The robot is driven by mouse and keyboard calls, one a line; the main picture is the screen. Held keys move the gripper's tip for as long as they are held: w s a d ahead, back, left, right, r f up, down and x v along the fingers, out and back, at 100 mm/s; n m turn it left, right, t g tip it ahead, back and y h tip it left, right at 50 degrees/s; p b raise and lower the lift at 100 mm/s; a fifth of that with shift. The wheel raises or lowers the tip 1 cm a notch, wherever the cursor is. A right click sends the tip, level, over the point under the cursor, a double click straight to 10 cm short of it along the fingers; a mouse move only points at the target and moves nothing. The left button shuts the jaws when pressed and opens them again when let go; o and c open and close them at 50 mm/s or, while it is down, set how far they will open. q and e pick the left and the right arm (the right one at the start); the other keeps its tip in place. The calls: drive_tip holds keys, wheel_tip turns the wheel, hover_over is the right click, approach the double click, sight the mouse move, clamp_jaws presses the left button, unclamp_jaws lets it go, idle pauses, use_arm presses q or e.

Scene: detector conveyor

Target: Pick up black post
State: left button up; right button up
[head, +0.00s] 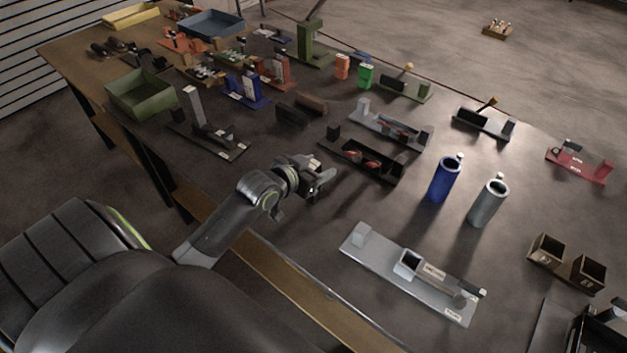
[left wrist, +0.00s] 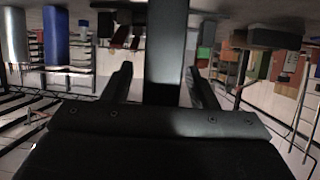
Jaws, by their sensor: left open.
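A short black post (head: 333,131) stands upright at the left end of a black tray (head: 376,172) in the head view. My left gripper (head: 322,181) is open, just on the near side of that tray. In the left wrist view a dark bar (left wrist: 166,60) stands between the two spread fingers of my left gripper (left wrist: 160,85), with a gap on each side. It may be the black post seen close up, but I cannot tell for sure. My right gripper is not in view.
A blue cylinder (head: 444,178) and a grey cylinder (head: 487,203) stand right of the black tray. A grey fixture (head: 385,267) lies near the front edge. Bare table lies between gripper and cylinders.

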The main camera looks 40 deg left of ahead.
use_arm(q)
drive_tip(key=shift+w+f, duration=0.1)
drive_tip(key=shift+w, duration=0.15)
drive_tip(key=shift+c, duration=0.2)
clamp_jaws()
